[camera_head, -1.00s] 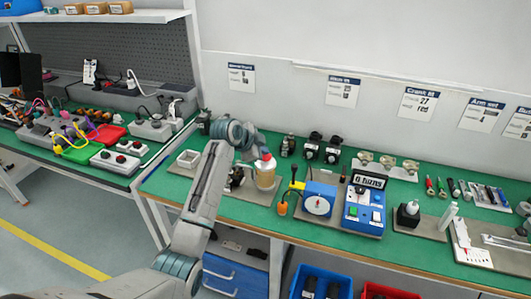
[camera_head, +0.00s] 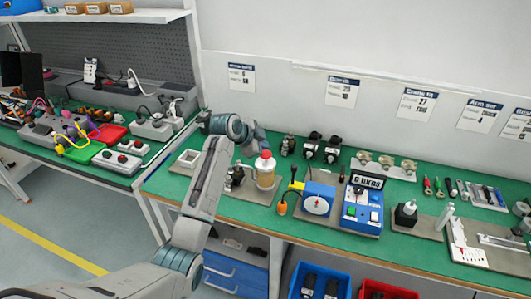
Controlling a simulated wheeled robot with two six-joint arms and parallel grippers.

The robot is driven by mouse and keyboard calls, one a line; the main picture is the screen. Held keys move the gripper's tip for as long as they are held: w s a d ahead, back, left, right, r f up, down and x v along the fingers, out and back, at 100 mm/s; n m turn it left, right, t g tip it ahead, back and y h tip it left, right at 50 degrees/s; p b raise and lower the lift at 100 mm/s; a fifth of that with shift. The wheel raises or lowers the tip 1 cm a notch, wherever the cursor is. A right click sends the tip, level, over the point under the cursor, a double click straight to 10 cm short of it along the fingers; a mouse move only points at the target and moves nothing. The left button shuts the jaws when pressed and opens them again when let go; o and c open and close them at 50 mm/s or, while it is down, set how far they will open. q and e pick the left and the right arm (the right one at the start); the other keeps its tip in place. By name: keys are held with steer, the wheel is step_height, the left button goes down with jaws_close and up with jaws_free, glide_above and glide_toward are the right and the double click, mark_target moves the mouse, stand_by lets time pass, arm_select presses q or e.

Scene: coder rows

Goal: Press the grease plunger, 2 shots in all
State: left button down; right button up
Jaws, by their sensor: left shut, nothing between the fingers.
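The grease pump (camera_head: 265,175) is a cream-coloured container with a red-orange top (camera_head: 266,154). It stands upright on a grey mat near the left end of the green bench. My left gripper (camera_head: 263,147) is shut and empty, pointing down just above the red-orange top. At this size I cannot tell whether the fingertips touch it. My left arm comes up from the lower left, in front of the bench edge. My right gripper is not in view.
A blue box with a white dial (camera_head: 318,205) and a blue control box (camera_head: 363,211) stand right of the pump. A small white tray (camera_head: 189,158) lies to its left. Dark fittings (camera_head: 313,146) stand behind. Blue and red bins are below the bench.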

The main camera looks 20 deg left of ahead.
arm_select(q)
steer(key=shift+r+p, duration=2.25)
steer(key=shift+r, duration=0.35)
stand_by(0.5)
step_height(320, 180, up, 4)
steer(key=p, duration=0.4)
steer(key=shift+s, duration=0.1)
steer(key=shift+f, duration=0.2)
step_height(320, 180, down, 6)
steer(key=b, duration=0.6)
steer(key=shift+f, duration=0.25)
steer(key=shift+f+b, duration=0.45)
steer(key=shift+f, duration=0.65)
steer(key=shift+f, duration=0.15)
stand_by(0.5)
